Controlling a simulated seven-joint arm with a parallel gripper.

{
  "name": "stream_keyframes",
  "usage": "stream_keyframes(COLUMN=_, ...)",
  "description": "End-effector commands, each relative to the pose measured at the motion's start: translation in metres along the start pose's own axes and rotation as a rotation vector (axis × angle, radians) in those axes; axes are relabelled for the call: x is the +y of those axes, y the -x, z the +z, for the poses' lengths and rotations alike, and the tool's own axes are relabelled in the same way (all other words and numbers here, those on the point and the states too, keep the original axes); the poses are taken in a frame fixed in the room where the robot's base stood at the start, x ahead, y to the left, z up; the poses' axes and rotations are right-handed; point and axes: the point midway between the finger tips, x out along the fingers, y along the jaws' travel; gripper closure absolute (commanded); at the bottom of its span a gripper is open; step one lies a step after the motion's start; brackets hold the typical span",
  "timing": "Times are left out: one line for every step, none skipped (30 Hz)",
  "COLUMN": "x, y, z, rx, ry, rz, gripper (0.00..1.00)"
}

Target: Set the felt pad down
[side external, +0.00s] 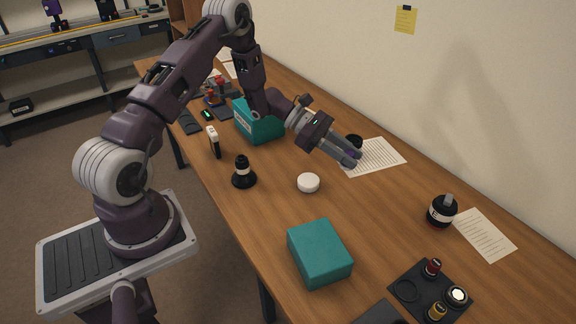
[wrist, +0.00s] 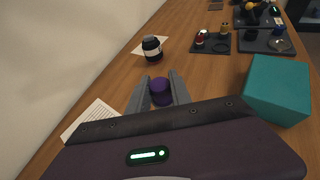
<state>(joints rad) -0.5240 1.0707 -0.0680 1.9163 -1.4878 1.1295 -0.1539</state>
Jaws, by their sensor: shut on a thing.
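My gripper (side external: 350,156) is shut on a short purple cylinder, which I take to be the felt pad (wrist: 161,90). In the wrist view the pad sits upright between the two grey fingers (wrist: 160,96). In the side view only a bit of purple shows at the fingertips. The gripper reaches out over the table near a printed sheet (side external: 385,158). The pad looks held above the wood, but I cannot tell the exact gap. Its underside is hidden.
A white puck (side external: 308,183) and a black stand (side external: 243,178) lie left of the gripper. A teal box (side external: 320,253), a dark bottle (side external: 442,211) and a black parts tray (side external: 408,290) stand nearer the camera. Bare wood lies between puck and bottle.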

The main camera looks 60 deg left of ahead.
Motion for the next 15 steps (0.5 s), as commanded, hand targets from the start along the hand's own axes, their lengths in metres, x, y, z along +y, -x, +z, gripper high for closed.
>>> stream_keyframes(x=0.013, y=0.032, z=-0.013, rx=0.001, ry=0.024, rz=0.056, gripper=1.0)
stream_keyframes(x=0.018, y=0.05, z=-0.021, rx=0.003, ry=0.037, rz=0.085, gripper=1.0)
stream_keyframes(x=0.024, y=0.073, z=-0.03, rx=0.003, ry=0.054, rz=0.121, gripper=1.0)
stream_keyframes(x=0.027, y=0.089, z=-0.037, rx=0.004, ry=0.066, rz=0.146, gripper=1.0)
stream_keyframes(x=0.029, y=0.104, z=-0.043, rx=0.005, ry=0.077, rz=0.169, gripper=1.0)
stream_keyframes(x=0.031, y=0.122, z=-0.05, rx=0.005, ry=0.09, rz=0.197, gripper=1.0)
stream_keyframes(x=0.032, y=0.133, z=-0.055, rx=0.006, ry=0.099, rz=0.216, gripper=1.0)
stream_keyframes(x=0.032, y=0.144, z=-0.059, rx=0.006, ry=0.106, rz=0.231, gripper=1.0)
stream_keyframes(x=0.032, y=0.155, z=-0.064, rx=0.006, ry=0.115, rz=0.248, gripper=1.0)
stream_keyframes(x=0.032, y=0.162, z=-0.066, rx=0.006, ry=0.12, rz=0.259, gripper=1.0)
stream_keyframes(x=0.032, y=0.167, z=-0.068, rx=0.006, ry=0.124, rz=0.267, gripper=1.0)
stream_keyframes(x=0.031, y=0.172, z=-0.072, rx=0.007, ry=0.129, rz=0.275, gripper=1.0)
stream_keyframes(x=0.031, y=0.173, z=-0.076, rx=0.007, ry=0.132, rz=0.279, gripper=1.0)
stream_keyframes(x=0.031, y=0.173, z=-0.081, rx=0.006, ry=0.134, rz=0.281, gripper=1.0)
stream_keyframes(x=0.03, y=0.17, z=-0.091, rx=0.006, ry=0.136, rz=0.281, gripper=1.0)
